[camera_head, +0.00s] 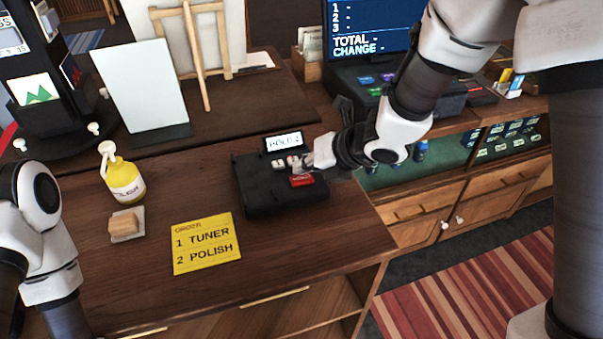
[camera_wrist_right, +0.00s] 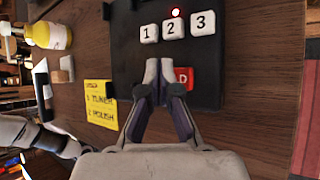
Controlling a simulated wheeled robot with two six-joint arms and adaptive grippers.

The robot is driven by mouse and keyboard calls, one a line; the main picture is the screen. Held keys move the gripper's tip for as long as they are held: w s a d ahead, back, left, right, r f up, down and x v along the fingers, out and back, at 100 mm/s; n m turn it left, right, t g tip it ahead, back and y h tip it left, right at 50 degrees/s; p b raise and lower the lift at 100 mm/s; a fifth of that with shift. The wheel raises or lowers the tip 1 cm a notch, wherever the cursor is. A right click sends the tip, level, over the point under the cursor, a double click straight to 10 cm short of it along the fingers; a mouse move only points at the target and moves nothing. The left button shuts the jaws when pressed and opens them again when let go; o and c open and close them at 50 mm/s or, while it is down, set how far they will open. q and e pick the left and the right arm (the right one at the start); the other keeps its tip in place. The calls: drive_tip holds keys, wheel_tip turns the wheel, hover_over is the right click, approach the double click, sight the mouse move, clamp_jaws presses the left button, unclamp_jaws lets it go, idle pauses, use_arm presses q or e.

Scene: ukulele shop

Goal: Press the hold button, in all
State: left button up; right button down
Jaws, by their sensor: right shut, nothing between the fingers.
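A black button box (camera_head: 262,205) sits on the wooden counter with a small lit display (camera_head: 284,142), which seems to read "HOLD 2". The red hold button (camera_head: 302,181) is at its near right; in the right wrist view the red button (camera_wrist_right: 184,77) shows only a "D", the rest hidden behind my fingers. White keys 1, 2 and 3 (camera_wrist_right: 174,27) lie beyond, with a red light lit above key 2. My right gripper (camera_head: 306,163) is shut and empty, over the box beside the red button; contact cannot be told. My left arm shows at the left, its gripper out of view.
A yellow order note (camera_head: 207,243) reads "1 TUNER 2 POLISH". A yellow bottle (camera_head: 124,182) and a sponge-like block (camera_head: 124,224) stand left of the box. A till screen (camera_head: 365,25) is behind. The counter in front of the box is clear.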

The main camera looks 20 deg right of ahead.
sight(304, 178)
drive_tip(key=shift+r, duration=0.35)
drive_tip(key=shift+r, duration=0.1)
wheel_tip(304, 178, up, 5)
drive_tip(key=p, duration=0.4)
idle(0.6)
